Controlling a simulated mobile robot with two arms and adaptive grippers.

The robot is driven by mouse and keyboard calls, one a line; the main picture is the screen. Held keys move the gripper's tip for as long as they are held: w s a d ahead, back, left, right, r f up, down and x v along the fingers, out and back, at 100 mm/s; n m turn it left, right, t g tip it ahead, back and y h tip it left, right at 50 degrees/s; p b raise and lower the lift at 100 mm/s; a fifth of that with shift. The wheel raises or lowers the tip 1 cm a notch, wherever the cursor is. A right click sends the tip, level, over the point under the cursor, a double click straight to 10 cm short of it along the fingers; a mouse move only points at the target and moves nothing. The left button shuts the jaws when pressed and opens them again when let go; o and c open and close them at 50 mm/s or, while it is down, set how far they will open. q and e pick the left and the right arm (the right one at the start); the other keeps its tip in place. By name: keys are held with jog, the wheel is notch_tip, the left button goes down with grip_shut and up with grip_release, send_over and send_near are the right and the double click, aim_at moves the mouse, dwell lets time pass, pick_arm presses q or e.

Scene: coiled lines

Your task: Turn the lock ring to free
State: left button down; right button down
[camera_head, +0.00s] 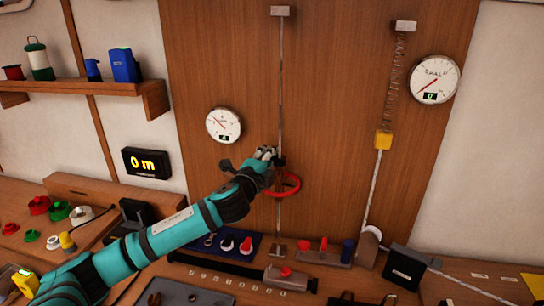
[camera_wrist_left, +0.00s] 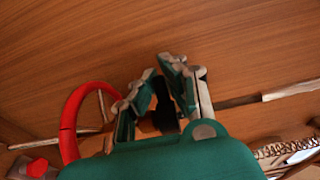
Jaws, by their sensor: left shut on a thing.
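A red ring-shaped handwheel (camera_head: 284,185) sits on the thin vertical rod (camera_head: 281,85) on the wood panel. It also shows left of the fingers in the left wrist view (camera_wrist_left: 73,112). My left gripper (camera_head: 268,154) is at the rod, just above the wheel. In the left wrist view my left gripper (camera_wrist_left: 160,90) has its fingers closed around a dark part (camera_wrist_left: 163,112), mostly hidden by them. I cannot tell whether this dark part or the red wheel is the lock ring. My right gripper is not in view.
A round gauge (camera_head: 223,125) is left of the rod. A spring line with a yellow block (camera_head: 383,140) and another gauge (camera_head: 434,80) are on the right. The bench below holds a red-buttoned block (camera_head: 287,277) and several small parts. A shelf (camera_head: 85,88) is at upper left.

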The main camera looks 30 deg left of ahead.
pick_arm(q)
jog(key=s+n+g+y+b, duration=0.1)
jog(key=n+g+y, duration=0.2)
jog(key=n+y, duration=0.1)
jog(key=s+n+g+y+b, duration=0.1)
jog(key=n+g+y, duration=0.3)
jog(key=y, duration=0.1)
jog(key=s+d+n+g+y, duration=0.1)
jog(key=n+g+y, duration=0.2)
jog(key=y, duration=0.2)
jog(key=shift+s+f+n+y+b, duration=0.15)
jog(key=shift+f+n+y+b, duration=0.15)
jog(key=shift+n+b, duration=0.1)
jog(key=shift+s+d+r+n+g+y+b, duration=0.15)
jog(key=shift+n+g+y+b, duration=0.15)
jog(key=shift+n+g, duration=0.45)
jog(key=shift+s+d+f+n+g+y+b, duration=0.15)
jog(key=shift+n+g+b, duration=0.2)
jog(key=shift+g, duration=0.7)
jog(key=shift+s+d+r+n+g+y+b, duration=0.15)
jog(key=shift+n+g+y+b, duration=0.1)
jog(key=shift+n+g, duration=0.5)
jog(key=shift+a+g, duration=0.1)
jog(key=shift+g, duration=0.25)
jog(key=c, duration=1.4)
grip_release()
jog(key=shift+w+r, duration=0.1)
jog(key=shift+o, duration=0.2)
